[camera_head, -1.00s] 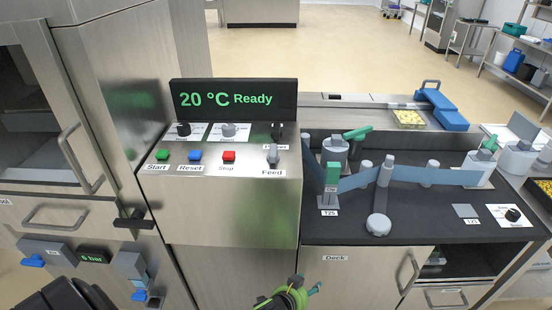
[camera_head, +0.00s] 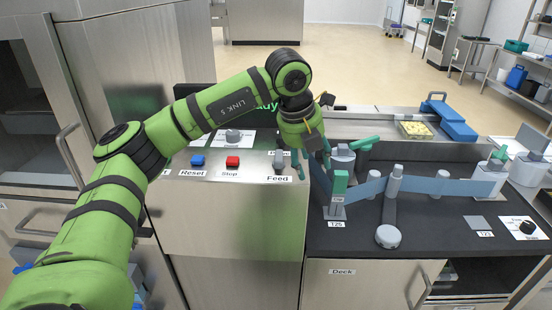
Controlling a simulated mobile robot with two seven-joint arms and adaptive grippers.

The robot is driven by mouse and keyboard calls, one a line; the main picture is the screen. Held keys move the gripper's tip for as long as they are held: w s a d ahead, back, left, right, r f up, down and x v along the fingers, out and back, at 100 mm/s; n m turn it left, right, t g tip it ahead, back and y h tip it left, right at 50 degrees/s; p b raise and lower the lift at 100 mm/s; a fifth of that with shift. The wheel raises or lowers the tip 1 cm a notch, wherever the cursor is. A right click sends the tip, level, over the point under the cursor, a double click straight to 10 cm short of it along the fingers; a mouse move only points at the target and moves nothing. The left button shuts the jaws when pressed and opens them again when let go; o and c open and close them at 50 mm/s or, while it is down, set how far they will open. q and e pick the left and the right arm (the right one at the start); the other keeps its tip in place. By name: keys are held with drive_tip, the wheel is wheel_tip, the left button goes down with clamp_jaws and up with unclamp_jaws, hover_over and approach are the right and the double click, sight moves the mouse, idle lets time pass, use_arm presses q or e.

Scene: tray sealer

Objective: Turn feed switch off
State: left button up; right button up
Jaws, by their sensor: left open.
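My left arm reaches in from the lower left across the panel. My left gripper (camera_head: 313,160) points down just right of the feed switch, near the panel's right edge. Its teal fingers are apart, with nothing seen between them. I cannot tell whether a finger touches the switch. My right gripper is out of view.
The blue Reset button (camera_head: 197,161) and red Stop button (camera_head: 232,161) are left of the switch. My arm hides most of the display (camera_head: 190,97). The blue belt guide (camera_head: 430,187) and teal-topped clamp (camera_head: 339,190) stand to the right.

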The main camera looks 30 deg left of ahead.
sight(276, 157)
use_arm(q)
drive_tip(key=s+a+r+n+y, duration=0.2)
drive_tip(key=a+r+y, duration=0.15)
drive_tip(key=a, duration=0.45)
drive_tip(key=x, duration=0.4)
drive_tip(key=p+x, duration=0.1)
drive_tip(key=x, duration=0.1)
drive_tip(key=shift+w+f, duration=0.1)
drive_tip(key=shift+w, duration=0.35)
drive_tip(key=shift+c, duration=0.4)
clamp_jaws()
